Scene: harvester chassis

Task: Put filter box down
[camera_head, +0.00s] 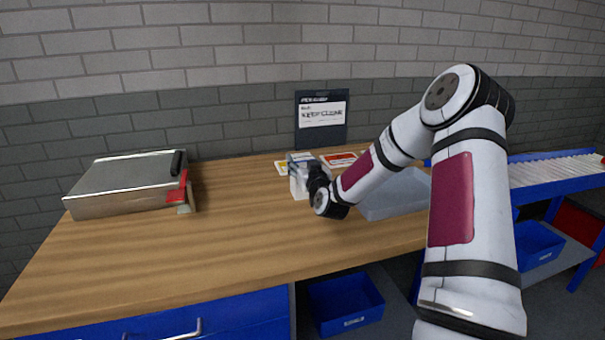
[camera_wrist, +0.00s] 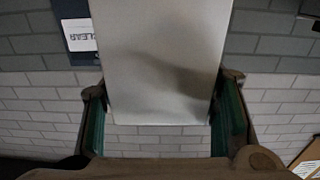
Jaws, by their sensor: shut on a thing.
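The filter box is a pale white box (camera_head: 298,186) near the middle of the wooden table in the head view, partly hidden by my gripper. In the wrist view the box (camera_wrist: 160,60) fills the upper middle, between the fingers. My gripper (camera_head: 316,180) comes from the right and is shut on the box. Its two green-lined fingers (camera_wrist: 162,118) flank the box in the wrist view. The box looks about upright, at or just above the wooden table (camera_head: 240,235); I cannot tell whether it touches.
A grey translucent tray (camera_head: 395,200) stands right of my gripper, partly behind my arm. Yellow-edged (camera_head: 282,167) and red-edged (camera_head: 339,159) cards lie behind. A metal case (camera_head: 125,185) with a red tag is at left. A sign (camera_head: 322,118) stands behind. The table's front middle is clear.

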